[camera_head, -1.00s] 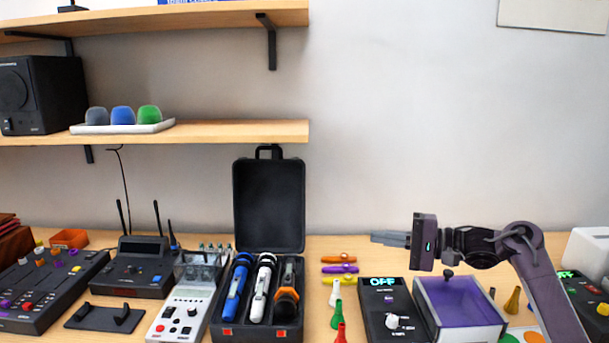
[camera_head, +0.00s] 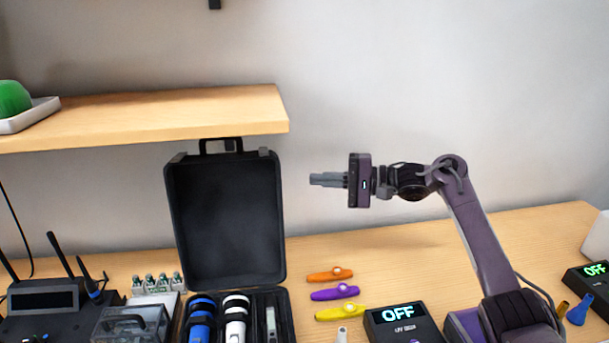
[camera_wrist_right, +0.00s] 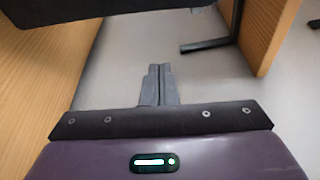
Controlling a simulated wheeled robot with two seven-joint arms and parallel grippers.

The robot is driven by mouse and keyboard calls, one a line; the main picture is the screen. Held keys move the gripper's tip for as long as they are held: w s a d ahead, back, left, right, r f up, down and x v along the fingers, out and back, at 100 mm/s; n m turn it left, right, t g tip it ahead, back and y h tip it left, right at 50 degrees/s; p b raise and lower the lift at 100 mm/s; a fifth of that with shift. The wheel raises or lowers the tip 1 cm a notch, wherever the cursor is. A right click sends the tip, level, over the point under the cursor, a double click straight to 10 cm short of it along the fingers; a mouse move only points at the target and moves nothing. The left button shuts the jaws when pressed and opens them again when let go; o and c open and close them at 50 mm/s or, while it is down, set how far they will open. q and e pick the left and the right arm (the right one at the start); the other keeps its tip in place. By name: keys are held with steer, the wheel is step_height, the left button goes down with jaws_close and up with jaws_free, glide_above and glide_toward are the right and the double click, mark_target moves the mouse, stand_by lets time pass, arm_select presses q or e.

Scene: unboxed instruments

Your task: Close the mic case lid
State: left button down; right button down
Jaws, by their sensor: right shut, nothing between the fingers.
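The black mic case (camera_head: 287,318) stands on the table with its lid (camera_head: 226,222) open and upright against the wall side. A blue microphone (camera_head: 200,318), a white microphone (camera_head: 236,318) and a grey piece lie in its base; the lower part is cut off by the frame edge. My right gripper (camera_head: 328,180) is shut and empty, raised to the right of the lid near its upper edge, with its fingers pointing left and apart from the lid. In the right wrist view the shut fingers (camera_wrist_right: 159,86) show, with a dark edge at the top left. My left gripper is not in view.
A wooden shelf (camera_head: 150,115) hangs above the lid. Orange, purple (camera_head: 335,293) and yellow kazoos lie right of the case, beside a box reading OFF (camera_head: 402,325). A radio receiver (camera_head: 45,305) with antennas stands at left. Open air lies between gripper and lid.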

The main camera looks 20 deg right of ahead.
steer(key=p+x, duration=0.3)
steer(key=x, duration=0.6)
steer(key=s, duration=0.1)
steer(key=s+p, duration=0.1)
steer(key=s, duration=0.2)
steer(key=shift+s+a+r, duration=0.1)
steer(key=shift+a+r, duration=0.2)
steer(key=shift+r, duration=0.1)
steer(key=shift+s+r, duration=0.1)
steer(key=shift+s, duration=0.05)
